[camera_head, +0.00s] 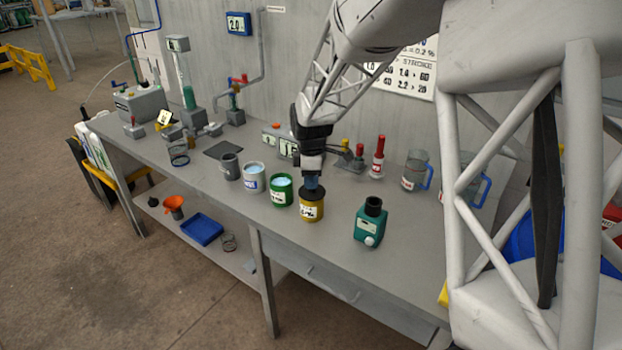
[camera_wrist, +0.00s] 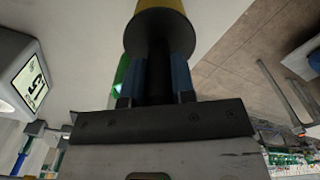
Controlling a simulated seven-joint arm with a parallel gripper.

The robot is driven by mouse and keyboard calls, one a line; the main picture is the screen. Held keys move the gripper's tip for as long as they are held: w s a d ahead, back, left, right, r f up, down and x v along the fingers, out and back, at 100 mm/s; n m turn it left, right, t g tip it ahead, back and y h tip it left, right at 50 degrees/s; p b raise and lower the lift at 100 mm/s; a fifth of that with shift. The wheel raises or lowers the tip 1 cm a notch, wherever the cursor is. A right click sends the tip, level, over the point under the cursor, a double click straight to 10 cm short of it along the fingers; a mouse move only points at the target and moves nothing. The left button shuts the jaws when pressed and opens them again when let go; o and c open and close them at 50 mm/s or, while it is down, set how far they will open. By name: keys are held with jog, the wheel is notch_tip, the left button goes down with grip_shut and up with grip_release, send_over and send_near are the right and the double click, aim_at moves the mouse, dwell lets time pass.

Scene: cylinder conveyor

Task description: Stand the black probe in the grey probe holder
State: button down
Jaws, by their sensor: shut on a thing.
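My gripper (camera_head: 312,183) points down at the front middle of the bench, directly over the yellow container. In the wrist view, its blue fingers (camera_wrist: 158,78) are shut on the black probe (camera_wrist: 158,70), a dark upright shaft. The shaft meets the black round top of the yellow container (camera_head: 311,210), which also shows in the wrist view (camera_wrist: 165,5). I cannot tell whether the shaft enters this top or only touches it. The fingers hide most of the probe in the head view. The grey probe holder (camera_head: 229,167), a small dark grey cylinder, stands left of the cups and apart from my gripper.
A white cup (camera_head: 253,181) and a green cup (camera_head: 281,192) stand between the holder and the yellow container. A teal device (camera_head: 370,224) stands to the right. Behind are a red-topped bottle (camera_head: 377,160) and a clear jug (camera_head: 414,171). The bench front (camera_head: 290,240) is clear.

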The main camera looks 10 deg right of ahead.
jog(key=shift+r, duration=0.1)
jog(key=shift+r, duration=2.3)
jog(key=shift+r, duration=0.2)
jog(key=shift+r, duration=2.25)
jog(key=shift+w, duration=0.1)
jog(key=w+a+r, duration=0.3)
jog(key=w+a, duration=2.1)
jog(key=shift+a, duration=0.2)
